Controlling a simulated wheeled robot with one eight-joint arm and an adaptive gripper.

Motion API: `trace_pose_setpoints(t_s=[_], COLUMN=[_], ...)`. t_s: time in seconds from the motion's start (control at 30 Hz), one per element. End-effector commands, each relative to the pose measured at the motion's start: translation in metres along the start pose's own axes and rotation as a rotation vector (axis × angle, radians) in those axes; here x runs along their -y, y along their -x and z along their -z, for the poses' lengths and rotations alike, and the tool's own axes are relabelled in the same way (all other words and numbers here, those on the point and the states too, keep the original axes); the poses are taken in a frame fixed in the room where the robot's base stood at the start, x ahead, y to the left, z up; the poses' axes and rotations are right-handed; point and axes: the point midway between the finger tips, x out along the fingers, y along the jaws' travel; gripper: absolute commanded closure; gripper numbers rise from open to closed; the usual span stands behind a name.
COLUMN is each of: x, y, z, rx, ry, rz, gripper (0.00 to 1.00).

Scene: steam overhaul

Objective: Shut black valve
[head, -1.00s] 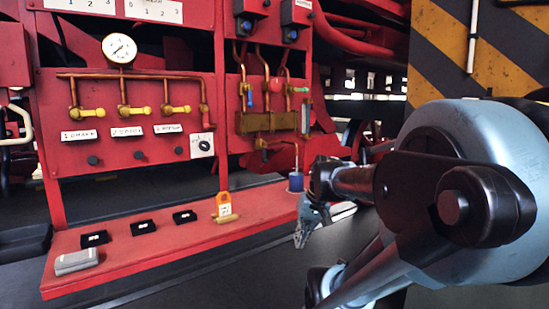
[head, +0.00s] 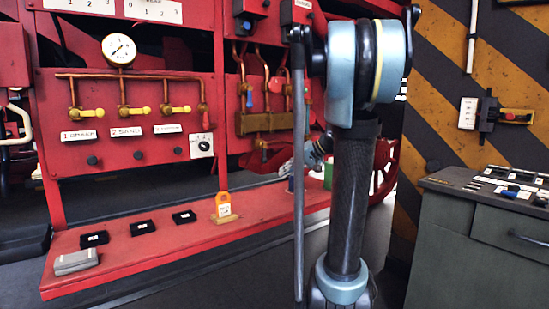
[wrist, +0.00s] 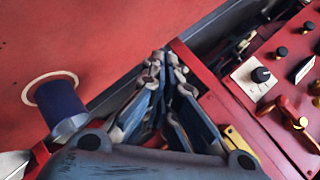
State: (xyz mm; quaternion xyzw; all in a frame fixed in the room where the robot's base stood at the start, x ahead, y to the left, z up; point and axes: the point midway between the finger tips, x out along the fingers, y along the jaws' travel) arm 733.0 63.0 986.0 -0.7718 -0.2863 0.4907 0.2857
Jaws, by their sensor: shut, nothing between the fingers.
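I cannot tell for sure which part is the black valve. A black knob on a white plate (head: 201,145) sits at the lower right of the red panel. A black knob on a white plate (wrist: 261,74) also shows at the right of the wrist view. My gripper (wrist: 166,68) is shut and empty, its fingertips close together, apart from that knob. In the head view my arm's column and rod hide part of the right panel, and only a pale piece near the gripper shows.
A blue cylinder (wrist: 60,105) stands on the red ledge (head: 150,255) beside my gripper. Brass valves (head: 130,111) and a gauge (head: 118,48) are on the panel. A grey cabinet (head: 470,270) stands at right.

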Motion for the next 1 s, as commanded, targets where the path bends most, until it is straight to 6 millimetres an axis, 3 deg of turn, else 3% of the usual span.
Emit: trace_pose_setpoints(t_s=[0.03,0.3,0.5,0.7,1.0], x=[-0.001,-0.004,-0.009,-0.012,-0.011], y=[0.003,0.017,0.027,0.032,0.032], z=[0.016,0.091,0.127,0.140,0.141], rx=[-0.018,-0.113,-0.166,-0.188,-0.189], ry=[-0.002,0.010,0.019,0.024,0.025], rz=[0.025,0.165,0.234,0.261,0.263], gripper=[1.00,1.00,1.00,1.00,1.00])
